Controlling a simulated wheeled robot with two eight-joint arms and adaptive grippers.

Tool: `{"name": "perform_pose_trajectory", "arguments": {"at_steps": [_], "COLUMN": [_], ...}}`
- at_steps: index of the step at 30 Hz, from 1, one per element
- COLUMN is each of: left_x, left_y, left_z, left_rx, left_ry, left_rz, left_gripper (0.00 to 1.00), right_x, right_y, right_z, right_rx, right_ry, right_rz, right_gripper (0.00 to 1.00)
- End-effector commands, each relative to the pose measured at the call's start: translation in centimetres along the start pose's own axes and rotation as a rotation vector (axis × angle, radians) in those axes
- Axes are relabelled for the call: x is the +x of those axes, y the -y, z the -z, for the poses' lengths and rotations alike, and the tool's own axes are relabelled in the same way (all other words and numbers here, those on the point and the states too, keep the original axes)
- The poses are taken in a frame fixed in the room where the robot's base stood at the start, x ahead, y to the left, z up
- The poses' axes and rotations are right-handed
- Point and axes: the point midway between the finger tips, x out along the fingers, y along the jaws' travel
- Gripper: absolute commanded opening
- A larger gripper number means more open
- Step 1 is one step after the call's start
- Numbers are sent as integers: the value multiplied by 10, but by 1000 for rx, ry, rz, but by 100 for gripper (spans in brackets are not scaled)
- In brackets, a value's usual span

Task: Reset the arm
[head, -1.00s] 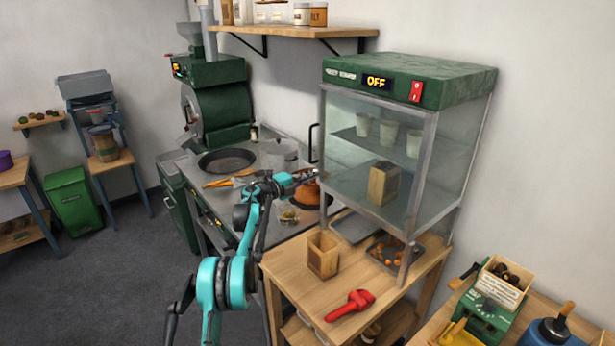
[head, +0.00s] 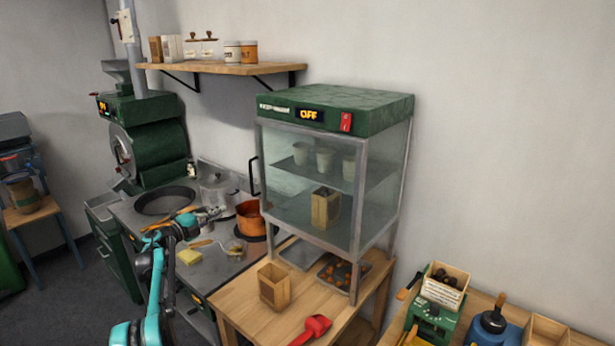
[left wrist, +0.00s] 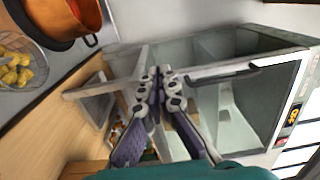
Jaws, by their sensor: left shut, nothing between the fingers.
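My left arm, teal and black, comes up from the lower left in the head view. Its gripper (head: 214,216) is over the steel counter, left of the copper pot (head: 250,219). In the left wrist view the gripper's two fingers (left wrist: 158,75) are closed together with nothing between them. The glass warming cabinet lies beyond them in that view. My right gripper is not in view.
The glass cabinet (head: 340,118) with an OFF display stands on a wooden table (head: 240,318). A wooden box (head: 274,290) and a red tool (head: 312,330) are on that table. A black pan (head: 165,200) and a steel pot (head: 218,190) stand on the counter.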

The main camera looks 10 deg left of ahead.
Motion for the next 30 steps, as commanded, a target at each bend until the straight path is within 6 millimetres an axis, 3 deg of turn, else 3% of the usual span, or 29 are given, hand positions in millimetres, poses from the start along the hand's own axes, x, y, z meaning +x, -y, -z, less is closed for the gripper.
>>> {"name": "perform_pose_trajectory", "arguments": {"at_steps": [2, 5, 11, 15, 18, 21, 24, 26, 30], "left_x": [3, 13, 34, 29, 16, -4, -29, -46, -91], "left_y": [8, 36, 138, 193, 216, 224, 217, 207, 165], "left_z": [2, 6, 33, 62, 88, 120, 156, 180, 244], "left_rx": [-5, -28, -165, -312, -434, -565, -705, -791, -995], "left_ry": [8, 47, 223, 364, 460, 553, 642, 694, 806], "left_rz": [10, 50, 198, 283, 321, 337, 331, 315, 244], "left_gripper": [0, 0, 0, 0, 0, 0, 0, 0, 0], "right_x": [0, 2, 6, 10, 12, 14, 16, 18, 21], "right_y": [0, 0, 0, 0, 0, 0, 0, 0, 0], "right_z": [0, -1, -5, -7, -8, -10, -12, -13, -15], "right_rx": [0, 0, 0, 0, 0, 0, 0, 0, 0], "right_ry": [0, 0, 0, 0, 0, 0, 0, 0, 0], "right_rz": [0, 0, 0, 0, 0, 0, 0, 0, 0], "right_gripper": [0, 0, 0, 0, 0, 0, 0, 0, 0]}}
